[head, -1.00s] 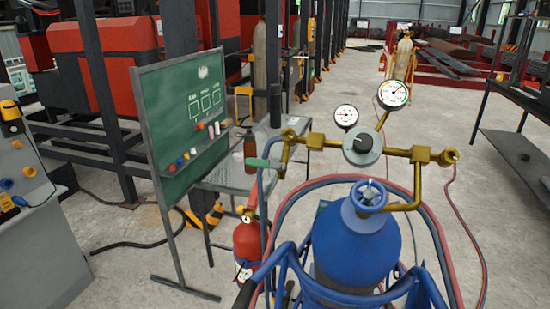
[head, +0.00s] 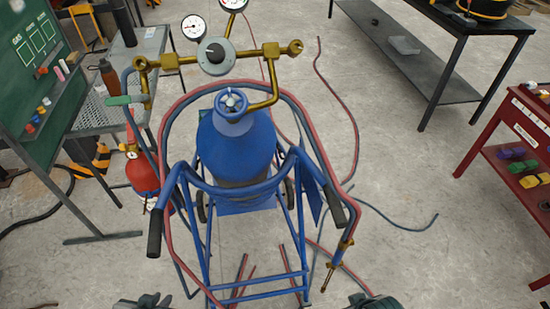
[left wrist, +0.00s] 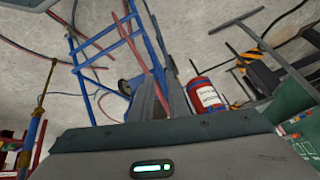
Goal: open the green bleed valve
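The bleed valve's green handle (head: 125,100) sticks out to the left at the left end of the brass manifold (head: 160,62). The blue gas cylinder (head: 235,145) with its blue handwheel (head: 231,102) stands below the manifold in a blue cart. My left gripper (head: 143,302) shows only in part at the bottom edge of the head view, well below and apart from the green handle. My right gripper (head: 372,302) is also cut off by the bottom edge. The fingers of both are too cut off to tell their opening. The left wrist view does not show the green handle clearly.
The blue cart's frame (head: 255,188) and its red and blue hoses stand between me and the manifold. A red fire extinguisher (head: 142,173) stands at the left; it also shows in the left wrist view (left wrist: 203,95). A red shelf (head: 510,150) is at the right.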

